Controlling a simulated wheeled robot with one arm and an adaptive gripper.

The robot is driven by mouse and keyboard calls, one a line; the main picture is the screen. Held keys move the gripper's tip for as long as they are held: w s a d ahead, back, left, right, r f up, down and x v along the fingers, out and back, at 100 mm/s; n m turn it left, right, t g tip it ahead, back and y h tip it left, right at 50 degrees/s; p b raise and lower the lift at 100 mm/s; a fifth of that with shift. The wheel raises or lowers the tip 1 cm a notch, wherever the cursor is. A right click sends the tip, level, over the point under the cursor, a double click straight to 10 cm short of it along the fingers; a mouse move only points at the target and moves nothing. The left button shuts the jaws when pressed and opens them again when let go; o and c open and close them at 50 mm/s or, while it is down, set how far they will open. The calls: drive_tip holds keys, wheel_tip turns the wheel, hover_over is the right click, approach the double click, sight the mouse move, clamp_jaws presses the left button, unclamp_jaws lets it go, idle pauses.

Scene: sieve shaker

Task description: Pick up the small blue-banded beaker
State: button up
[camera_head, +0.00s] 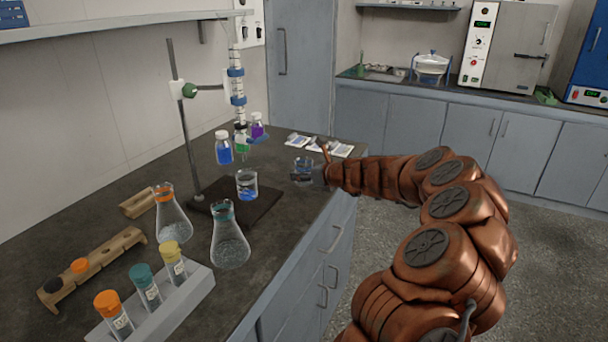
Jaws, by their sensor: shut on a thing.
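I cannot tell whether the beaker touches the bench. Another clear beaker, with blue in its lower part (247,191), stands to the left on the dark stand base.
A retort stand (184,120) holds a glass column. Small bottles with blue (223,150), green and purple contents stand behind. Two flasks (230,242), a white tube rack (190,296) and a wooden rack (92,264) fill the front left. Packets (322,147) lie behind my gripper.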

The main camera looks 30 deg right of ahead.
sight(299, 163)
drive_tip(key=shift+r, duration=0.2)
drive_tip(key=shift+r+p, duration=0.3)
drive_tip(key=shift+r, duration=1.15)
drive_tip(key=shift+s+r, duration=0.2)
drive_tip(key=s+a+r, duration=0.1)
drive_tip(key=s+a, duration=0.2)
drive_tip(key=s, duration=1.2)
drive_tip(key=shift+a+r, duration=0.15)
drive_tip(key=shift+a, duration=0.2)
drive_tip(key=shift+s+r, duration=0.1)
